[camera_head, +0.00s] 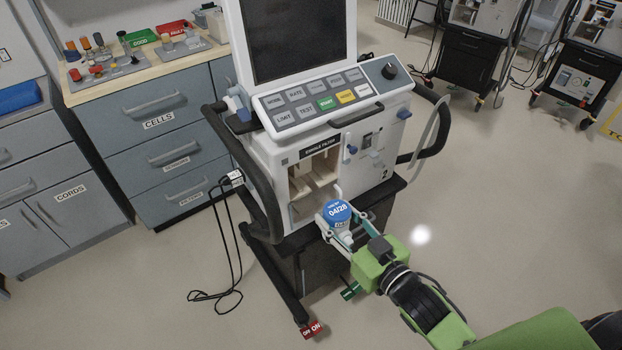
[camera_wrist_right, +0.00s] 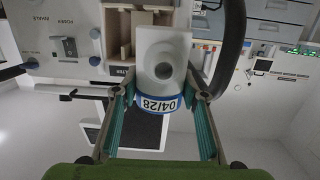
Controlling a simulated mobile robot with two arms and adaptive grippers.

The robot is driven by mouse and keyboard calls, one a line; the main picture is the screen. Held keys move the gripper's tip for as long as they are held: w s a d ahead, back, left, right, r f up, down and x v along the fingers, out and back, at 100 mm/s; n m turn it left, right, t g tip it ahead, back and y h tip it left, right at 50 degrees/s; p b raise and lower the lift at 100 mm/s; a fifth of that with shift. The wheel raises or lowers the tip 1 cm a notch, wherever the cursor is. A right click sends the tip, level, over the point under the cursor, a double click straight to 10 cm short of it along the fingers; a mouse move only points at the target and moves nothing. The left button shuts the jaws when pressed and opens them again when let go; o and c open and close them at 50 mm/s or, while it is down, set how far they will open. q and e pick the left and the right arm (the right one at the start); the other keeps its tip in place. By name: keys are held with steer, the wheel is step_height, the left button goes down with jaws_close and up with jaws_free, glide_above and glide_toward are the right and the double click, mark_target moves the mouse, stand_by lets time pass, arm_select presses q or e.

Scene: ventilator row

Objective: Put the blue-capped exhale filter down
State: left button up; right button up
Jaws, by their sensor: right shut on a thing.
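The blue-capped exhale filter (camera_head: 337,213) has a white body and a blue cap marked 04/28. My right gripper (camera_head: 342,232) is shut on it and holds it just in front of the ventilator's open filter bay (camera_head: 313,180). In the right wrist view the filter's white body (camera_wrist_right: 163,55) and blue band (camera_wrist_right: 158,103) show between the fingers of my right gripper (camera_wrist_right: 160,100). The bay, labelled exhale filter, is open, with pale walls inside. Its floor is partly hidden. My left gripper is not in view.
The ventilator (camera_head: 365,135) stands on a black cart with dark side handles. A cable hangs at its left. A wooden-topped counter (camera_head: 150,65) with green and red trays (camera_head: 172,28) is at the back left. Open floor (camera_head: 500,190) lies to the right.

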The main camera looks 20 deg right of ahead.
steer(key=w+d+f, duration=0.3)
steer(key=d, duration=0.2)
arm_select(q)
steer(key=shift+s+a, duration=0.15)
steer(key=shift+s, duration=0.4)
arm_select(e)
steer(key=r+x, duration=0.2)
steer(key=x, duration=1.5)
steer(key=shift+w+a+n+y, duration=0.2)
steer(key=shift+w+n+y, duration=0.05)
steer(key=shift+n+y, duration=0.05)
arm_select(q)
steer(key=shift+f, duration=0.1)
arm_select(e)
steer(key=o, duration=1.1)
steer(key=shift+f, duration=0.15)
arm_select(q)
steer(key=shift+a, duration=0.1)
arm_select(e)
steer(key=v, duration=1.2)
steer(key=shift+d, duration=0.1)
